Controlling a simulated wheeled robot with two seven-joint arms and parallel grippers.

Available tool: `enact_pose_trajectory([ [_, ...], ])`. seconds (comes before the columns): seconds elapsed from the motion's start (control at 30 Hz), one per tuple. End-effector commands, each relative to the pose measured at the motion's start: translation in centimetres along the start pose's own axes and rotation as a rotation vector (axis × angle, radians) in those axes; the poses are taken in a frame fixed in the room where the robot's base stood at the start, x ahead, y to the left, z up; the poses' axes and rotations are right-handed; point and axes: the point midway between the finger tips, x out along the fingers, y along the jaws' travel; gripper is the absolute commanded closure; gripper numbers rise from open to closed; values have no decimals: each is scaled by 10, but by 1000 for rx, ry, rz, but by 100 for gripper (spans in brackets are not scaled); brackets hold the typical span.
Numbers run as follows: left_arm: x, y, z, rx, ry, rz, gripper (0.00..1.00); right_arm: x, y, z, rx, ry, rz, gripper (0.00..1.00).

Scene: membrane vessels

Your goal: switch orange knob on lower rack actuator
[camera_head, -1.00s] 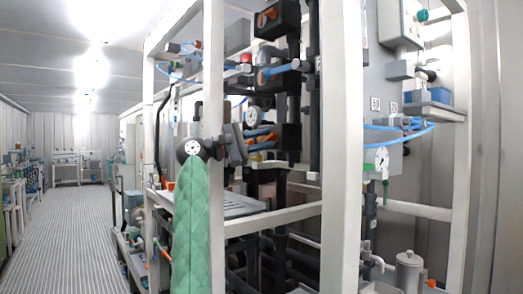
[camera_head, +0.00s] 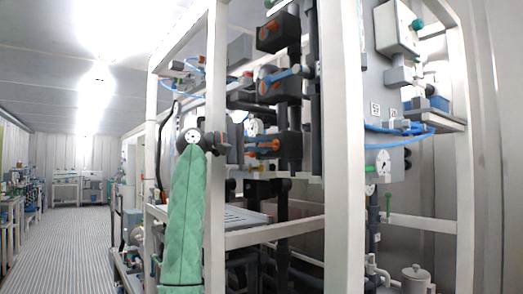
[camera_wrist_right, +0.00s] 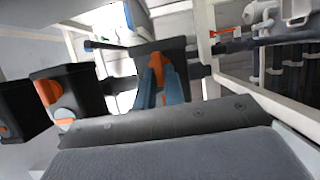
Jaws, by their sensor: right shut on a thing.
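The lower rack actuator (camera_head: 288,144) is a dark box on the rack with an orange knob (camera_head: 267,146) on its left face. My right gripper (camera_head: 247,147) reaches in from the left under a green sleeve, its dark body partly behind the white post. In the right wrist view, its two blue-grey fingers (camera_wrist_right: 161,82) are shut on the orange knob (camera_wrist_right: 157,66), in front of the dark actuator housing (camera_wrist_right: 178,56). The fingertips are hard to make out in the head view. My left gripper is not in view.
Dark actuators with orange knobs (camera_head: 270,32) stand above the lower one; two also show at left in the right wrist view (camera_wrist_right: 72,92). White rack posts (camera_head: 216,90) stand close to my right arm. A grey shelf (camera_head: 245,217) lies below. The left aisle (camera_head: 70,240) is clear.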

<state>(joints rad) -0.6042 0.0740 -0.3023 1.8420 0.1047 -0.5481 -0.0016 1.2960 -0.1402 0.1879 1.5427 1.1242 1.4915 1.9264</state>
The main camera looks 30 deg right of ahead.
Motion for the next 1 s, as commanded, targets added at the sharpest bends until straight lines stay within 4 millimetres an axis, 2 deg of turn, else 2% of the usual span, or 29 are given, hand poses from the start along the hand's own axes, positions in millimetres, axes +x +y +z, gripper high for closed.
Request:
enact_pose_trajectory([
  [0.57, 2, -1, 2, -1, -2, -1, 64, 2, 1, 1, 29, -3, -11, 100],
  [0.6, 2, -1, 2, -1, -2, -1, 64, 2, 1, 1, 29, -3, -12, 81],
  [0.67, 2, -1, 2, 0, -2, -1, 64, 2, 1, 1, 28, -3, -12, 70],
  [0.7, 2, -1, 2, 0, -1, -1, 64, 2, 1, 0, 28, -3, -12, 67],
  [1.0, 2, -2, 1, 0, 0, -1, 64, 0, 0, 0, 27, -1, -12, 67],
])
